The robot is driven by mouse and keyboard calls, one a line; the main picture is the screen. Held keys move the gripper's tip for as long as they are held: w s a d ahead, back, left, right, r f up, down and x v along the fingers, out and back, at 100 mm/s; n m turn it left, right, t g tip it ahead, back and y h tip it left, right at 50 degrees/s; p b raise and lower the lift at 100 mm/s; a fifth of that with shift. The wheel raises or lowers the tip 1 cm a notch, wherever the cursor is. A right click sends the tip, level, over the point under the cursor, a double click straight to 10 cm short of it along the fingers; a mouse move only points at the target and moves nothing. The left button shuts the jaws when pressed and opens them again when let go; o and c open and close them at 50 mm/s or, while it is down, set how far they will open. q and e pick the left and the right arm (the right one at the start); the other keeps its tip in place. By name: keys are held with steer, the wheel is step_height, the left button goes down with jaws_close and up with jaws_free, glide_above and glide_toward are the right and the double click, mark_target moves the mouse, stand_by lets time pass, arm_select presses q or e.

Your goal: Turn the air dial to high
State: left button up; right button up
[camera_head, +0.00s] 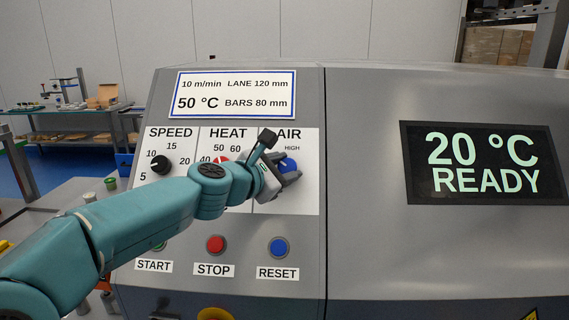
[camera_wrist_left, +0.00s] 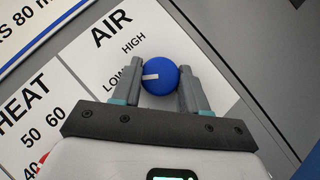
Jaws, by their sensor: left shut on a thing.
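The air dial is a round blue knob (camera_wrist_left: 160,77) with a white pointer mark, on the white panel under the AIR label. It also shows in the head view (camera_head: 289,166), partly covered by my gripper. In the wrist view its pointer lies between the LOW and HIGH labels, nearer LOW. My left gripper (camera_wrist_left: 161,84) is shut on the dial, with one finger on each side of it; it also shows in the head view (camera_head: 283,177). My left finger covers part of the LOW label. My right gripper is in neither view.
The black speed dial (camera_head: 160,165) and red heat dial (camera_head: 221,161) are left of the air dial; my arm partly covers the heat dial. Below are the red stop button (camera_head: 215,244) and blue reset button (camera_head: 279,247). A screen (camera_head: 484,164) reads 20 °C READY.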

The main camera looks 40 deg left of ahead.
arm_select(q)
steer(key=m+g+h+p, duration=0.1)
steer(key=m+p, duration=0.2)
steer(key=r+m+g+h+p, duration=0.1)
steer(key=m+g+h+p, duration=0.1)
steer(key=m+p, duration=0.1)
steer(key=shift+a+r+p, duration=0.15)
steer(key=shift+a+p, duration=0.05)
steer(key=shift+p, duration=0.15)
steer(key=shift+m+g+h+p, duration=0.3)
steer(key=shift+m, duration=0.2)
steer(key=shift+w+f+m+g, duration=0.1)
steer(key=shift+f+m+g, duration=0.1)
steer(key=shift+m+g, duration=0.6)
steer(key=shift+w+m+g+h, duration=0.1)
steer(key=shift+m+g+h, duration=0.3)
steer(key=shift+m+g, duration=1.25)
steer(key=shift+r+m+t, duration=0.1)
steer(key=shift+m+t, duration=0.15)
steer(key=shift+m, duration=0.3)
